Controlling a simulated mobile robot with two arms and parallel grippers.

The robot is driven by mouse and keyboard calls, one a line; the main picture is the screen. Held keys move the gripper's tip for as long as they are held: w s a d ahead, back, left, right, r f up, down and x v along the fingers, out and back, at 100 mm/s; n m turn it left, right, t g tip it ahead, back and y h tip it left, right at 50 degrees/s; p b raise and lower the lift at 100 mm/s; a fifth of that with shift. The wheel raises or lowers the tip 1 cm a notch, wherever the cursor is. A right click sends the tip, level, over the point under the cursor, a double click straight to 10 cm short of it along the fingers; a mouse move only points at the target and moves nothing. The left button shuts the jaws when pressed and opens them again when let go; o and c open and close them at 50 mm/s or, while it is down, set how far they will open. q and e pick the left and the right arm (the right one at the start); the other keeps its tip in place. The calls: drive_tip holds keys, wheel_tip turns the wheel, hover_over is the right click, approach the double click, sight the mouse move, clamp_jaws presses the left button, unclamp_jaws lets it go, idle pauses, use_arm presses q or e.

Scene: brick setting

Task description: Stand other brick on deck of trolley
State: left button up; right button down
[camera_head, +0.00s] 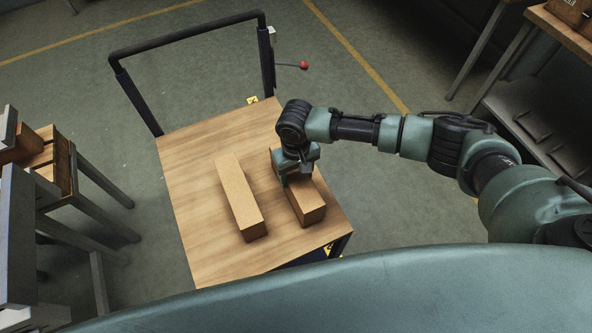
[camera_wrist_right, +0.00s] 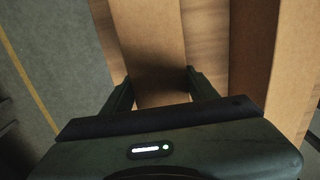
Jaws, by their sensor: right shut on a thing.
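The trolley has a wooden deck (camera_head: 190,170) and a dark push handle at its far end. One tan brick (camera_head: 238,196) lies lengthwise on the deck, left of my right gripper. A second tan brick (camera_head: 310,205) is at the deck's right side, roughly parallel to the first, with a gap between them. My right gripper (camera_head: 292,178) is over this second brick and shut on it. In the right wrist view the held brick (camera_wrist_right: 155,40) runs between the two fingers (camera_wrist_right: 160,88), and the other brick (camera_wrist_right: 285,60) shows at the right. Contact between held brick and deck cannot be told.
A wooden-topped bench (camera_head: 50,165) stands at the left. Another table with a lower shelf (camera_head: 535,120) is at the upper right. The trolley's black handle (camera_head: 190,38) rises at the far end. The floor around the trolley is mostly clear.

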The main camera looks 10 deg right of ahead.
drive_tip(key=shift+r, duration=0.1)
drive_tip(key=shift+c, duration=2.2)
unclamp_jaws()
drive_tip(key=shift+s, duration=0.1)
wheel_tip(320, 180, up, 12)
drive_tip(key=b, duration=0.1)
drive_tip(key=shift+b, duration=0.35)
